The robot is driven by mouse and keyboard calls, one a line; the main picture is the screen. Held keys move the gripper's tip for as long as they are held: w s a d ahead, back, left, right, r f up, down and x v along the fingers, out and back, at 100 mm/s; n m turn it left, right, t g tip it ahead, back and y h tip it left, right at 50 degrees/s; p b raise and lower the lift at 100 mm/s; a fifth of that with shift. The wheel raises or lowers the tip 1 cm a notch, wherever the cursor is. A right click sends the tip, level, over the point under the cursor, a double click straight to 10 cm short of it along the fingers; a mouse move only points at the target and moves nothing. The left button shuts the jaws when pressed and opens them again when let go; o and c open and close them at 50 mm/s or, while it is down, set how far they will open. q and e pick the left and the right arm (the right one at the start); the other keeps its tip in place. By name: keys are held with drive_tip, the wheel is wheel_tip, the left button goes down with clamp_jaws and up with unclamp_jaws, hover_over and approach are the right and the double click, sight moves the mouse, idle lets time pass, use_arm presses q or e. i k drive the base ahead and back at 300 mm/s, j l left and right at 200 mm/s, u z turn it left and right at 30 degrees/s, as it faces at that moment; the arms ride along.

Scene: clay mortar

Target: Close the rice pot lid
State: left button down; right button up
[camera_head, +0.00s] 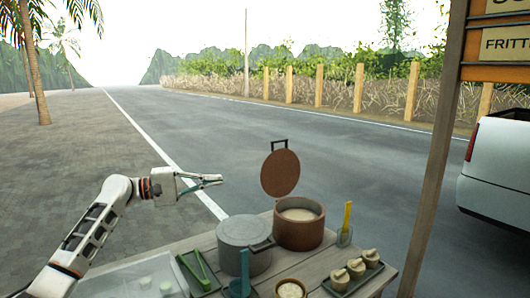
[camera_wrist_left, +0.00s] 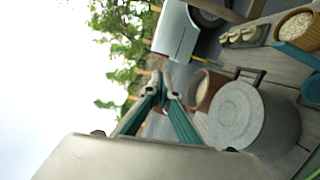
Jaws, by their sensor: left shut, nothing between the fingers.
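The brown rice pot (camera_head: 299,232) stands on the wooden table with pale rice inside. Its round brown lid (camera_head: 280,172) is open, standing nearly upright at the pot's back left, with a dark handle on its far side. My left gripper (camera_head: 220,180) is shut and empty, in the air left of the lid and apart from it in the head view. My right gripper is not in view.
A grey lidded pot (camera_head: 244,245) stands left of the rice pot. A wooden post (camera_head: 436,150) rises at right.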

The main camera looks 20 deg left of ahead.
sight(280, 171)
drive_tip(key=i+j, duration=0.2)
drive_tip(key=i, duration=0.2)
drive_tip(key=i+j, duration=0.15)
drive_tip(key=i, duration=0.3)
drive_tip(key=i+j, duration=0.2)
drive_tip(key=i, duration=0.2)
